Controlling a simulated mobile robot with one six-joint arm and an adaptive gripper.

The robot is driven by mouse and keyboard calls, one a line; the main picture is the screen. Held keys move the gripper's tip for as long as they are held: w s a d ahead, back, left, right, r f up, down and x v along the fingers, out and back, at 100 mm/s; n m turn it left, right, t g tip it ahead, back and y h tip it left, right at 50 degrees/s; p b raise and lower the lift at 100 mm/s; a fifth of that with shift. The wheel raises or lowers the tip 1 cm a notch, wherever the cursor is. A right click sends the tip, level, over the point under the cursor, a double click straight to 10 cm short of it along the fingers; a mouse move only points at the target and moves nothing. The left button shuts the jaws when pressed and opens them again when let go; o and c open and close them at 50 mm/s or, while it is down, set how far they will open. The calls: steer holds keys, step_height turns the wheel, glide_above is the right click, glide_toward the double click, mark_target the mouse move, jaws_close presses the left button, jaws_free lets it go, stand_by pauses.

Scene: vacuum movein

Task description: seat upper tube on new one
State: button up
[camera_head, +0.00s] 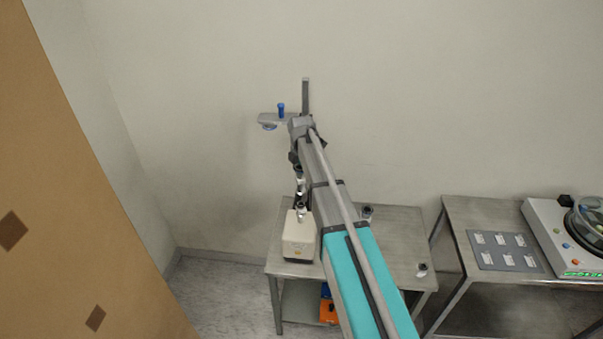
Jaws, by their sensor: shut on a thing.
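My arm reaches from the lower right toward the wall. My gripper (295,158) is a small dark shape below the arm's end, mostly hidden by my own arm. It is shut on what looks like the upper tube (300,180), a thin dark and silver piece above the cream pump box (298,240). A silver and dark fitting (302,213) stands on top of the box, close under that piece. I cannot tell whether the two touch, nor which part is the new tube.
A second table (455,215) bears a console (550,225). A brown panel (70,180) fills the left.

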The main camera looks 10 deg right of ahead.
mark_target(301, 186)
steer(key=shift+f+b, duration=2.55)
steer(key=shift+f, duration=0.2)
steer(key=shift+f+b, duration=0.5)
stand_by(0.8)
steer(key=o, duration=1.4)
steer(key=shift+w, duration=0.1)
